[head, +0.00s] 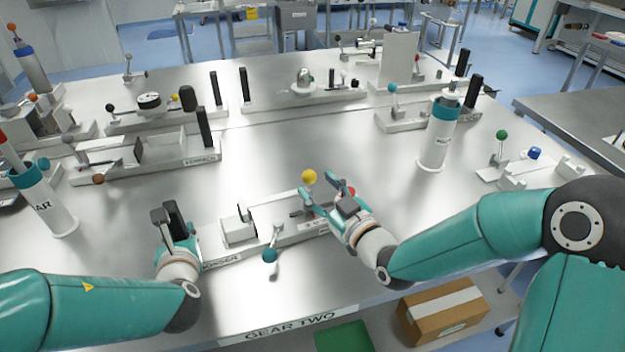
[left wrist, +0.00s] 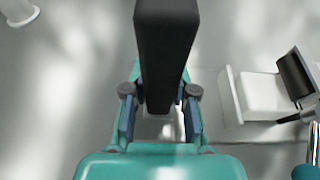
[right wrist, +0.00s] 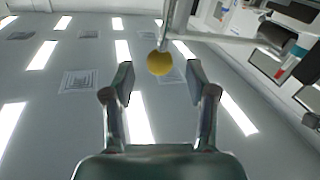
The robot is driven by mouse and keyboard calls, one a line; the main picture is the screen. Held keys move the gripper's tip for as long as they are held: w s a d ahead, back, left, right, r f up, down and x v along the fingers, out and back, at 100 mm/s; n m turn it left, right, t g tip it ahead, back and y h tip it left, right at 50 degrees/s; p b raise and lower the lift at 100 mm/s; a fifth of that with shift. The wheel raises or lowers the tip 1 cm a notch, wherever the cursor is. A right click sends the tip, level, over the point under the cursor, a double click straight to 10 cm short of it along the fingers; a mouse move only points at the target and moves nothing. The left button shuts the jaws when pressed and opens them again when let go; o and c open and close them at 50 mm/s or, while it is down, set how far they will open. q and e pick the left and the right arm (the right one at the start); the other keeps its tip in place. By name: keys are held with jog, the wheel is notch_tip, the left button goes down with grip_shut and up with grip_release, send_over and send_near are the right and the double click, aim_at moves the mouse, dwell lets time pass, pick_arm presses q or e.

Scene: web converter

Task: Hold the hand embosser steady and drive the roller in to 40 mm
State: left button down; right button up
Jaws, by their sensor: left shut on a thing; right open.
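The hand embosser (head: 238,229) is a pale low device on the near part of the table, its label partly hidden by my left arm. My left gripper (head: 174,226) is shut on its black upright handle (left wrist: 166,50) at the left end. A lever with a yellow ball (head: 309,177) stands at the right end, and a teal ball (head: 269,255) sits on a lever at the front. My right gripper (head: 320,190) is open beside the yellow ball. In the right wrist view the yellow ball (right wrist: 160,63) appears between and beyond the fingertips. I cannot clearly make out the roller.
A red knob (head: 348,192) shows behind my right gripper. A white cylinder with a teal band (head: 438,135) stands to the right, another (head: 48,205) at the left. Several other devices line the back, including one with a black post (head: 204,128). The middle of the metal table is clear.

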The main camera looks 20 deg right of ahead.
pick_arm(q)
jog(key=shift+s+f, duration=0.2)
jog(key=shift+f, duration=0.4)
pick_arm(e)
jog(key=v, duration=0.4)
pick_arm(q)
jog(key=shift+w+r, duration=0.1)
jog(key=shift+r, duration=0.2)
pick_arm(e)
jog(key=shift+w+f, duration=0.15)
jog(key=shift+f, duration=0.05)
pick_arm(q)
jog(key=c, duration=1.2)
grip_release()
jog(key=shift+c, duration=0.2)
jog(key=o, duration=0.4)
jog(key=shift+r, duration=0.25)
jog(key=shift+r, duration=0.1)
